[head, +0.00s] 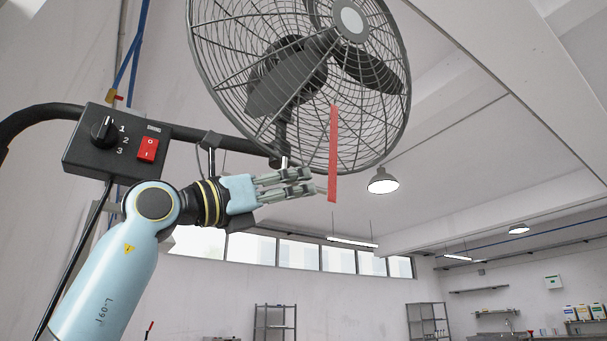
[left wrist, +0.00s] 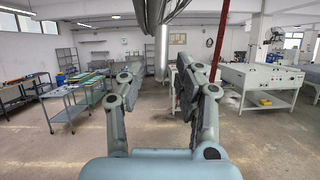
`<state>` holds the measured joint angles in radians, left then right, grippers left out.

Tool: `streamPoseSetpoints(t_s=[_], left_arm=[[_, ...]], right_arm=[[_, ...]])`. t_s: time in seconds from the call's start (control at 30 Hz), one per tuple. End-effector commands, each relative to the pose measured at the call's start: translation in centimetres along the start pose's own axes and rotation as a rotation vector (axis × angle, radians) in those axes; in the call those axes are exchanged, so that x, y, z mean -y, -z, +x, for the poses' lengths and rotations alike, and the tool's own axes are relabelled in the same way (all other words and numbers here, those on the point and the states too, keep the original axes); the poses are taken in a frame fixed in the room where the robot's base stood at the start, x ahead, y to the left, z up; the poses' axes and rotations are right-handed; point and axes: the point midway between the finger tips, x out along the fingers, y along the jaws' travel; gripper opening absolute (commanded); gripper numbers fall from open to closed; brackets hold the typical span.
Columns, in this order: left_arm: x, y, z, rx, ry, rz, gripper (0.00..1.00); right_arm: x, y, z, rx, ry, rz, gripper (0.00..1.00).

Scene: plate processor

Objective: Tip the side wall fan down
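The dark grey wall fan (head: 300,72) fills the top middle of the head view, its round wire cage facing down at a slant. It is on a black curved bracket arm (head: 232,140). A red strip (head: 333,155) hangs from the cage; a red strip also shows in the left wrist view (left wrist: 219,40). My left gripper (head: 306,182) is just below the cage's lower edge, left of the strip, apparently touching neither. In the left wrist view its fingers (left wrist: 160,80) are apart with nothing between them. My right gripper is in neither view.
A black switch box (head: 118,143) with a knob and red switch is on the bracket, above my left forearm. Carts (left wrist: 72,105) and a white machine table (left wrist: 255,85) stand farther off.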

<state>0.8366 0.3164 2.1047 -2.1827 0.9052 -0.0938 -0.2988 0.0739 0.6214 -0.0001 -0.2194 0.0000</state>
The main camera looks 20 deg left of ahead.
Motion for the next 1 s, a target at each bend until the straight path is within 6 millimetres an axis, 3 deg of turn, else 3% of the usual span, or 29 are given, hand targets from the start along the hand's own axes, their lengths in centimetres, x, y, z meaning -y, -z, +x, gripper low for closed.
streamPoseSetpoints(t_s=[0.2,0.5,0.77,1.0], left_arm=[[0.0,-0.1,2.2,0.001,0.0,-0.001,0.33],[-0.1,0.1,2.4,-0.001,-0.001,0.001,0.33],[-0.1,0.1,2.4,0.0,-0.001,0.001,0.02],[-0.1,0.1,2.4,0.0,-0.001,0.001,0.0]], right_arm=[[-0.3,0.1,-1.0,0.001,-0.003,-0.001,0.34],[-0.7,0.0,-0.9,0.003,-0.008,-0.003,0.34],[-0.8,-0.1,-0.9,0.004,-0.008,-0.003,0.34],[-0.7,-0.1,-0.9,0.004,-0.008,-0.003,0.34]])
